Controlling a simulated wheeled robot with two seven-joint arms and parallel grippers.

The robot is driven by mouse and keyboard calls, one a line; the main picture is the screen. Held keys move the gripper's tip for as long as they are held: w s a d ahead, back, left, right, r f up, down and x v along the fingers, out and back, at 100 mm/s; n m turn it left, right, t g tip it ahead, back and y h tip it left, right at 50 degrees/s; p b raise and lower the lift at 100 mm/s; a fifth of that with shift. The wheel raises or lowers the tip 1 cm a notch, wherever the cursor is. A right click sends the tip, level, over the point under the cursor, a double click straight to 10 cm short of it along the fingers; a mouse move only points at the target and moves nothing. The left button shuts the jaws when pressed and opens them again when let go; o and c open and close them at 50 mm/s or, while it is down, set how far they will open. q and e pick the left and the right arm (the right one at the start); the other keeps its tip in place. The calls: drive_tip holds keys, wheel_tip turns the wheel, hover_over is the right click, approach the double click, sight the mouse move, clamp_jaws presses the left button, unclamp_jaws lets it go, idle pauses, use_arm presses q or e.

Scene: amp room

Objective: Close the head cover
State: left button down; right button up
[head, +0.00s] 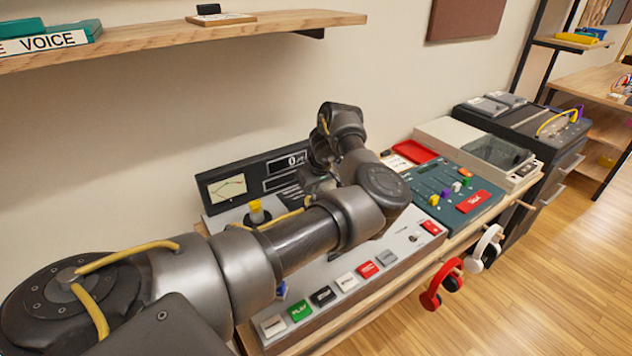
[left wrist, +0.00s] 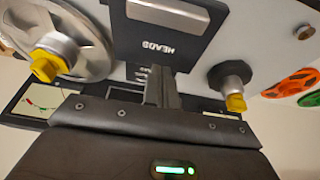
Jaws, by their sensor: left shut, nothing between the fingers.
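The head cover (left wrist: 165,42) is a dark panel marked HEADS at the top middle of the left wrist view. It lies between a metal reel (left wrist: 75,40) with a yellow-capped hub and a second yellow-capped hub (left wrist: 233,85). My left gripper (left wrist: 160,80) is shut and empty, its fingertips close to the cover's lettered edge; I cannot tell whether they touch. In the head view my left arm (head: 300,240) reaches over the tape machine (head: 410,240) and hides most of the cover area. The cover's exact angle is unclear. My right gripper is not in view.
The machine's front has several buttons, including a green one (head: 299,310). A meter panel (head: 228,187) stands behind it. A mixer (head: 455,190) and a turntable (head: 480,150) are to the right. Red headphones (head: 440,285) hang at the front edge. A shelf (head: 180,35) is above.

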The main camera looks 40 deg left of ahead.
use_arm(q)
drive_tip(key=shift+x, duration=0.95)
drive_tip(key=shift+d+f+p, duration=0.2)
drive_tip(key=shift+f+p, duration=0.1)
drive_tip(key=shift+p, duration=0.15)
drive_tip(key=shift+s+d+p, duration=0.2)
drive_tip(key=shift+d, duration=0.35)
drive_tip(key=shift+s+d+p, duration=0.2)
drive_tip(key=shift+d, duration=0.35)
drive_tip(key=shift+s+d, duration=0.2)
drive_tip(key=shift+d, duration=0.35)
drive_tip(key=shift+a+f, duration=0.1)
